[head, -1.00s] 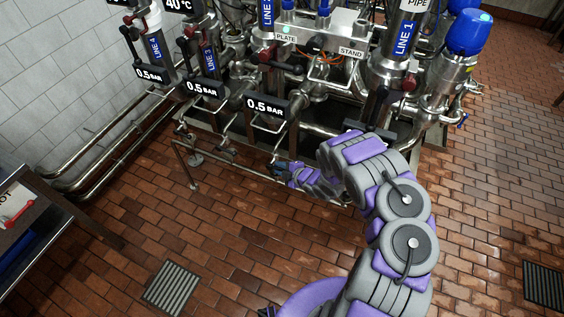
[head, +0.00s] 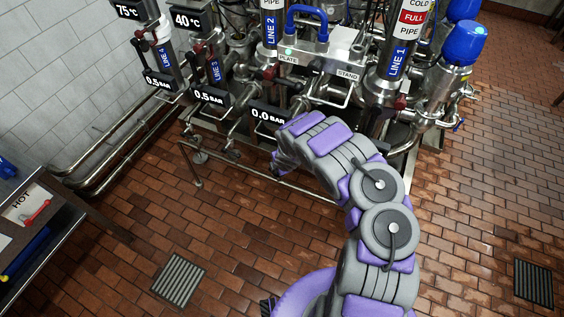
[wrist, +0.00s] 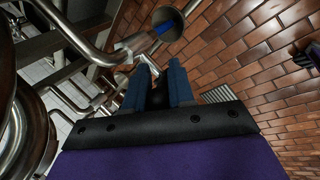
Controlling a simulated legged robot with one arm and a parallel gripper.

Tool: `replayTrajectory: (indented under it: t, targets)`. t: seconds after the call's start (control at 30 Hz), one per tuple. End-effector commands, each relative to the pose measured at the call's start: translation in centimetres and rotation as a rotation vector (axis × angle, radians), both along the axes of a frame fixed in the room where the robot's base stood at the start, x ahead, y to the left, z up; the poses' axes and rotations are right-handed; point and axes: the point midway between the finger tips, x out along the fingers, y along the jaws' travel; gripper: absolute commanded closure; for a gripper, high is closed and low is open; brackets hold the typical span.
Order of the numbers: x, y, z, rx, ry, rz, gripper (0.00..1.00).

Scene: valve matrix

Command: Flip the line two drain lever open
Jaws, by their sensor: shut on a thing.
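The line two column (head: 269,32) stands at the top middle of the head view, with a 0.0 BAR display (head: 268,115) below it. My arm hides my gripper and the line two drain lever in the head view. In the wrist view my gripper (wrist: 160,72) has its blue fingers close around a dark thing, probably the drain lever, mostly hidden between them. Just beyond the fingertips is a round metal pipe end (wrist: 168,22) with a blue patch in it. The lever's angle cannot be told.
Line one (head: 397,60) stands right of line two, line three (head: 214,70) to the left. A low pipe rail (head: 235,170) runs in front. A table (head: 30,225) with a red tool stands at the left. The brick floor in front is mostly clear.

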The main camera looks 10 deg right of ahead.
Motion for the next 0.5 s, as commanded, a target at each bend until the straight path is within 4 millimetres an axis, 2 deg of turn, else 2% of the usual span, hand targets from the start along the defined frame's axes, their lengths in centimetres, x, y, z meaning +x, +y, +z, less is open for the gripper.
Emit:
replayTrajectory:
  t: [0.03,0.5]
  targets:
    - [-0.55,1.43,-0.3,-0.005,0.017,0.024,1.0]
    - [-0.57,1.43,-0.75,-0.053,0.056,0.02,1.0]
